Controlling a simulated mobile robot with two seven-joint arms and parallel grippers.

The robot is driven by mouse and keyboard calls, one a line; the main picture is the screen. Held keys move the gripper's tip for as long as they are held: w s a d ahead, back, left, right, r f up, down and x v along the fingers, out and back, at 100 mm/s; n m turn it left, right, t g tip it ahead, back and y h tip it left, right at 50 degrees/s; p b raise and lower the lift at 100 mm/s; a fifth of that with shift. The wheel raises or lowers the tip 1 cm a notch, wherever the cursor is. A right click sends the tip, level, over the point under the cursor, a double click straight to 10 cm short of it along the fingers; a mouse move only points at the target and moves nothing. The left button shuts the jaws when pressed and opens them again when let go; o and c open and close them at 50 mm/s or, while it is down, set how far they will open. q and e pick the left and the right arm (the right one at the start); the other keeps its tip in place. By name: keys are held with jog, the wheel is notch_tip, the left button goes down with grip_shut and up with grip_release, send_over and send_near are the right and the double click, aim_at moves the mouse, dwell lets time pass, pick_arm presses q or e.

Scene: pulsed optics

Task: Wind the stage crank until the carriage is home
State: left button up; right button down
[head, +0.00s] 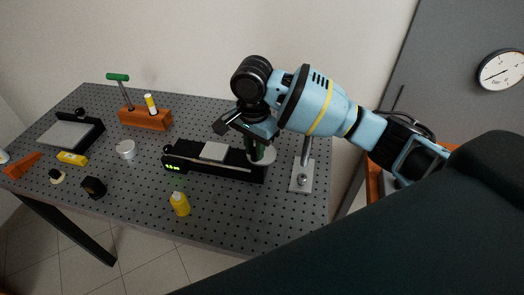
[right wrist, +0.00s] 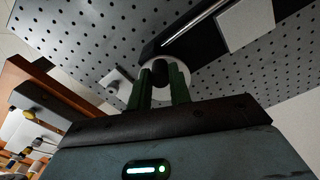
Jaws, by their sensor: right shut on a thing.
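The stage is a long black rail (head: 215,174) lying on the perforated table, with a green lit readout at its left end. Its carriage (head: 214,151), a pale flat plate, sits near the middle of the rail; it also shows in the right wrist view (right wrist: 245,26). The crank is at the rail's right end: a pale disc (right wrist: 183,67) with a dark knob (right wrist: 160,70). My right gripper (head: 257,154) reaches down over that end. Its green fingers (right wrist: 159,85) are shut on the knob. The gripper hides most of the crank in the head view. My left gripper is not in view.
A post on a white base (head: 302,180) stands just right of the crank. A yellow bottle (head: 180,205) is in front of the stage. Behind it is an orange block (head: 145,120) holding tools.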

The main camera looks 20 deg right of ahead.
jog(key=m, duration=0.2)
jog(key=w+m, duration=0.1)
jog(key=m, duration=0.2)
jog(key=shift+w+a, duration=0.1)
jog(key=shift+a, duration=0.05)
jog(key=shift+w+m, duration=0.1)
jog(key=shift+m, duration=0.2)
jog(key=m, duration=0.2)
jog(key=w+m, duration=0.1)
jog(key=m, duration=0.2)
jog(key=shift+w+d+m, duration=0.15)
jog(key=shift+d+m, duration=0.05)
jog(key=shift+m, duration=0.1)
jog(key=c, duration=0.6)
grip_release()
notch_tip(320, 180, up, 6)
